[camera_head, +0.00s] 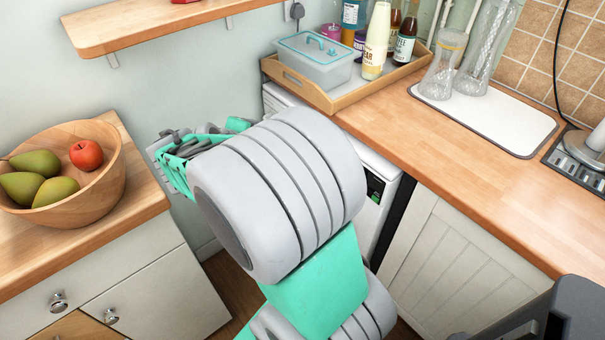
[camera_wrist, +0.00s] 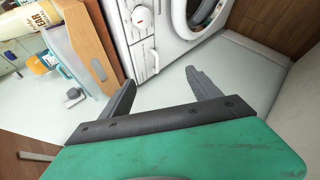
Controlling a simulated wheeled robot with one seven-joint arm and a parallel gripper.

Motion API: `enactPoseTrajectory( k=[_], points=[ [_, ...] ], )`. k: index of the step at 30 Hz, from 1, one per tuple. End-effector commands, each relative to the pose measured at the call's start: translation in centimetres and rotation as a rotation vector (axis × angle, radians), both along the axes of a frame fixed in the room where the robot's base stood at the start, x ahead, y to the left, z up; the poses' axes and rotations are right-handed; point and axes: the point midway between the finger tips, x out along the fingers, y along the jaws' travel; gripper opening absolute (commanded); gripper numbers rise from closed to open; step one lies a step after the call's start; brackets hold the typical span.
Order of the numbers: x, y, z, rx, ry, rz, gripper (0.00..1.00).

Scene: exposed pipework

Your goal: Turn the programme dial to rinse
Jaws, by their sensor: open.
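The washing machine (camera_wrist: 170,45) shows in the wrist view as a white front with a round door at its right. The programme dial (camera_wrist: 142,18) is a white round knob on the panel at the machine's upper left in that view, with red marks beside it; its setting is too small to read. My gripper (camera_wrist: 162,82) is open and empty, below and apart from the machine's front in the picture. In the head view my arm hides most of the washing machine (camera_head: 377,186); only part of its white front and a dark display show, and the dial is hidden.
A wooden tray (camera_head: 318,96) with a lidded box (camera_head: 316,62) and bottles stands on the worktop (camera_head: 470,165) above the machine. A wooden bowl (camera_head: 100,183) of fruit sits on the left counter. A wall shelf (camera_head: 150,24) hangs at upper left.

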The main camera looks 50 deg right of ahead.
Motion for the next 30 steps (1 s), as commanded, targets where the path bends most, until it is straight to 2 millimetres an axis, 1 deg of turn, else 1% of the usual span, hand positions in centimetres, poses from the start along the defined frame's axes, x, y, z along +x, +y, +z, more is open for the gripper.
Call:
enactPoseTrajectory(
  k=[1,3,6,9,12,14,17,21,24,27,30],
  points=[
    [-0.6,-2.7,-6.2,-0.107,0.086,0.000,0.72],
    [-1.5,-6.0,-9.0,-0.259,0.211,0.011,0.72],
    [-2.6,-9.1,-11.4,-0.432,0.377,0.028,0.72],
    [-3.2,-10.7,-12.3,-0.535,0.490,0.040,0.72],
    [-3.5,-11.5,-12.2,-0.577,0.539,0.045,0.72],
    [-3.5,-12.1,-12.1,-0.582,0.546,0.045,0.72],
    [-3.4,-13.8,-12.4,-0.581,0.545,0.041,0.72],
    [-3.1,-16.5,-13.0,-0.579,0.544,0.042,0.72],
    [-2.9,-18.0,-13.3,-0.579,0.542,0.043,0.72],
    [-2.8,-18.7,-13.3,-0.579,0.542,0.045,0.72],
    [-2.7,-18.9,-13.3,-0.580,0.540,0.046,0.72]
  ],
)
